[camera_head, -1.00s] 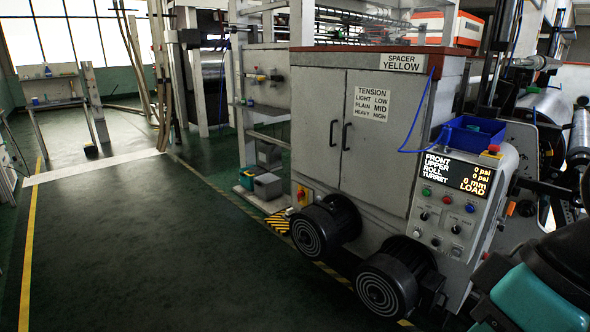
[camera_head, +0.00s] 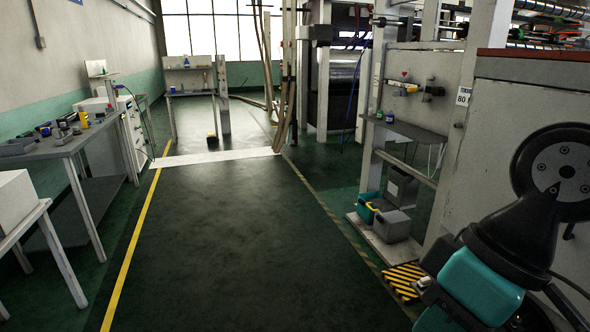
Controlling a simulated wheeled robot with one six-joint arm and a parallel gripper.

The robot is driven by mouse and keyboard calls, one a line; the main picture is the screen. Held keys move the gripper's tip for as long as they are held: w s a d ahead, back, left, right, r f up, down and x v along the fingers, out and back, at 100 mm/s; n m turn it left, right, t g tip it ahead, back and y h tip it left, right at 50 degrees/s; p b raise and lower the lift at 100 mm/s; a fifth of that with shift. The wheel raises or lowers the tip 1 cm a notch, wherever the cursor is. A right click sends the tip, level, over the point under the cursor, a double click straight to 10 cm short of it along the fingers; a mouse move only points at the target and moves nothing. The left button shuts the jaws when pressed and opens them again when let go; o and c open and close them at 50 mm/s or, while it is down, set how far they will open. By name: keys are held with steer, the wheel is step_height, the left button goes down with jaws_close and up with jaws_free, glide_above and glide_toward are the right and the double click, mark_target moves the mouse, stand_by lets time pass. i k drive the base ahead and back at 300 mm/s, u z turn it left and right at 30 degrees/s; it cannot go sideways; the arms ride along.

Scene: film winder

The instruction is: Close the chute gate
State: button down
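I cannot make out a chute gate in the head view. My arm fills the lower right corner, with its teal and black links in front of the grey cabinet side. The fingertips of my gripper do not show, so its state is hidden.
A clear green floor aisle (camera_head: 215,240) runs ahead between a yellow line (camera_head: 133,250) and the machine. A workbench (camera_head: 62,148) with small items stands left, a white table (camera_head: 20,215) nearer. Bins (camera_head: 392,226) and a striped pad (camera_head: 402,280) lie by the machine on the right.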

mark_target(382, 205)
steer(key=u, duration=0.1)
steer(key=i, duration=2.1)
steer(key=z, duration=0.35)
steer(key=i, duration=2.2)
steer(key=z, duration=0.35)
